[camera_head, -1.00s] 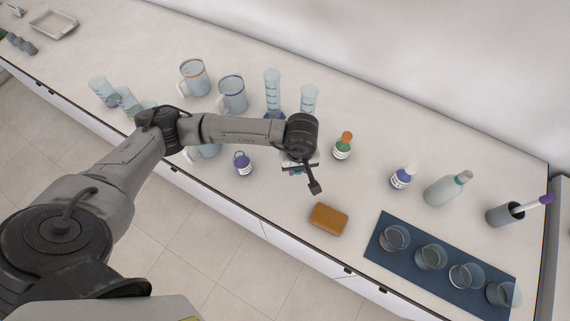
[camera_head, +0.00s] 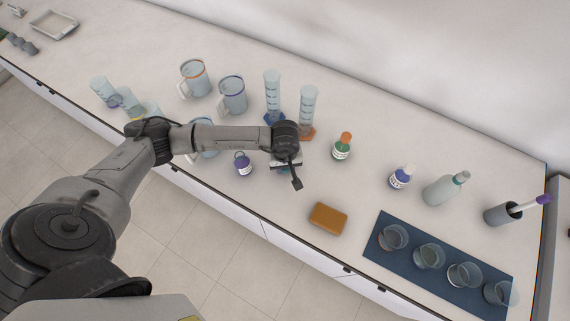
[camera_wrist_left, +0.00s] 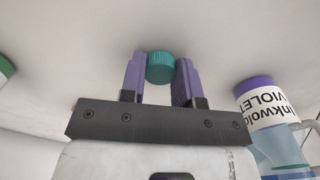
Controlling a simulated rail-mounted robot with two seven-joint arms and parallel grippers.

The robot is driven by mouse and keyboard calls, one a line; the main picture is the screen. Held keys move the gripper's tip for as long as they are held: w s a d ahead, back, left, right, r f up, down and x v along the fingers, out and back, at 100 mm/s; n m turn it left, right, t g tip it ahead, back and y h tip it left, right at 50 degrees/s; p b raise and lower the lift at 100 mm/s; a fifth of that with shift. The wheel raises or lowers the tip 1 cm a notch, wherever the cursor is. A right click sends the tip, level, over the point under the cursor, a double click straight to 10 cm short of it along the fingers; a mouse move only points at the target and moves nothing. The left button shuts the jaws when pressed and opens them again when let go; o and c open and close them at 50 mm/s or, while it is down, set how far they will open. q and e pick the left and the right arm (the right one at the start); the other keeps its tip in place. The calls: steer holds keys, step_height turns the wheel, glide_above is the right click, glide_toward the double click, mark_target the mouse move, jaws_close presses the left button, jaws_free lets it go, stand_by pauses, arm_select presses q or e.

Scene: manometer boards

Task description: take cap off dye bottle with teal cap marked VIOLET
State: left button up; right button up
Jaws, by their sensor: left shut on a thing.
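The teal cap (camera_wrist_left: 161,68) is pinched between the two purple fingers of my left gripper (camera_wrist_left: 160,82) in the left wrist view. My left gripper (camera_head: 286,168) hangs over the bench to the right of the dye bottle in the head view; its fingers are mostly hidden there. The violet dye bottle (camera_head: 243,164) stands upright with no cap on its neck. In the wrist view its white label (camera_wrist_left: 267,108) reads VIOLET, to the right of the fingers. Cap and bottle are apart. My right gripper is not in view.
An orange-capped bottle (camera_head: 342,149) and a white-capped bottle (camera_head: 401,177) stand to the right. A brown block (camera_head: 328,218) lies near the front edge. Measuring cylinders (camera_head: 273,92) and jugs (camera_head: 232,95) stand behind. Several beakers stand on a blue mat (camera_head: 383,256).

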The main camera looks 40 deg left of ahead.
arm_select(q)
steer(key=shift+f, duration=0.1)
steer(key=o, duration=1)
steer(key=shift+o, duration=0.2)
steer(key=shift+r, duration=0.2)
step_height(320, 180, up, 12)
steer(key=shift+b, duration=0.3)
